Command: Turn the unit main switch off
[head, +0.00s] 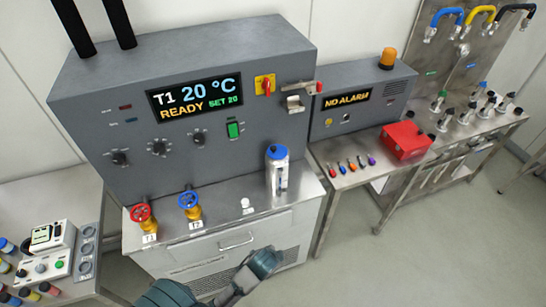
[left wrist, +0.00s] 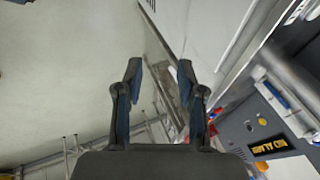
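The grey unit (head: 190,75) stands at the back with a lit display reading T1 20 °C, READY, SET 20. A red rotary handle on a yellow plate (head: 265,84), which looks like the main switch, sits right of the display. The red handle looks upright. A green rocker switch (head: 234,129) sits lower on the panel. My left gripper (head: 265,262) is low in front of the cabinet, well below the switch and apart from it. In the left wrist view its two fingers (left wrist: 159,72) are spread with nothing between them. My right gripper is not in view.
A lever with a red tip (head: 300,86) juts out right of the switch. A blue-capped canister (head: 277,170), a red valve (head: 143,216) and a blue valve (head: 189,203) stand on the ledge below. A NO ALARM box (head: 362,98) and red case (head: 406,140) are to the right.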

